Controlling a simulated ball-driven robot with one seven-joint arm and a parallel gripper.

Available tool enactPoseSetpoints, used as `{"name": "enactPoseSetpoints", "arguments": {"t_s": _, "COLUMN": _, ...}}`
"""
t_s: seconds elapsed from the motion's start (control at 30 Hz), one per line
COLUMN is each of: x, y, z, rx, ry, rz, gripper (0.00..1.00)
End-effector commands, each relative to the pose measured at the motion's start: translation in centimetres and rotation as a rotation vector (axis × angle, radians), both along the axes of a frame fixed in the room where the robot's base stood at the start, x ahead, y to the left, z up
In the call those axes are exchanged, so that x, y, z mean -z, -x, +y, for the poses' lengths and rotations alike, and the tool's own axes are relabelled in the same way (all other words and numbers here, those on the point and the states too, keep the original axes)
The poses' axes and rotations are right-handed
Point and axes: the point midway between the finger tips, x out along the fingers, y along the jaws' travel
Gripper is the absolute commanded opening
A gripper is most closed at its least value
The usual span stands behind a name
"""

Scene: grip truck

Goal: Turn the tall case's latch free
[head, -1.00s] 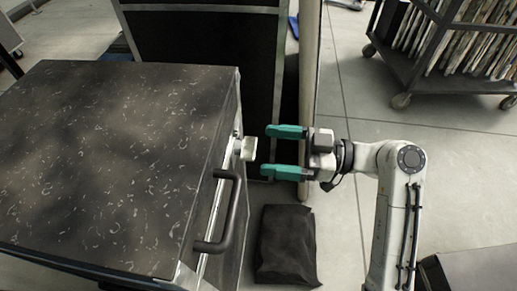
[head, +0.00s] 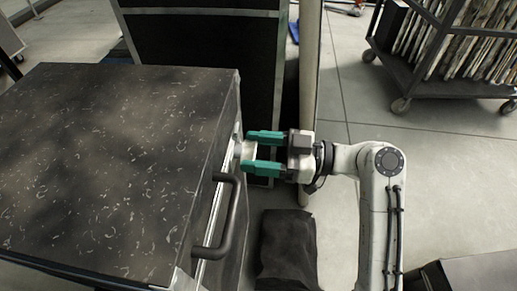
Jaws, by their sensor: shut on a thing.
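The tall case (head: 110,170) stands at the left, with a scuffed black top and a metal-edged side facing my arm. A dark bar handle (head: 230,217) is on that side. The pale latch (head: 248,151) sticks out above the handle in the picture. My gripper (head: 263,151), with green fingers, is shut on the latch, one finger on each side of it. The fingers hide part of the latch, and its exact angle is hard to tell.
A dark bag (head: 287,250) lies on the floor below my gripper. A pale post (head: 309,80) and another black case (head: 205,60) stand behind it. A wheeled rack (head: 450,60) is at the upper right. Floor between rack and arm is clear.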

Motion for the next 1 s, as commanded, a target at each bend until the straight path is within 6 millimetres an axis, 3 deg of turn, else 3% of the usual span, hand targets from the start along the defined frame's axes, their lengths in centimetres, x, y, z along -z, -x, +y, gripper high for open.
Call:
{"name": "enactPoseSetpoints", "arguments": {"t_s": 0.23, "x": 0.01, "y": -0.01, "z": -0.02, "rx": 0.000, "ry": 0.000, "rz": 0.000, "gripper": 0.33}}
{"name": "enactPoseSetpoints", "arguments": {"t_s": 0.57, "x": -0.25, "y": -0.03, "z": -0.03, "rx": 0.001, "ry": -0.002, "rz": 0.051, "gripper": 0.33}}
{"name": "enactPoseSetpoints", "arguments": {"t_s": 1.0, "x": -0.57, "y": -0.15, "z": -0.07, "rx": 0.001, "ry": -0.012, "rz": 0.388, "gripper": 0.33}}
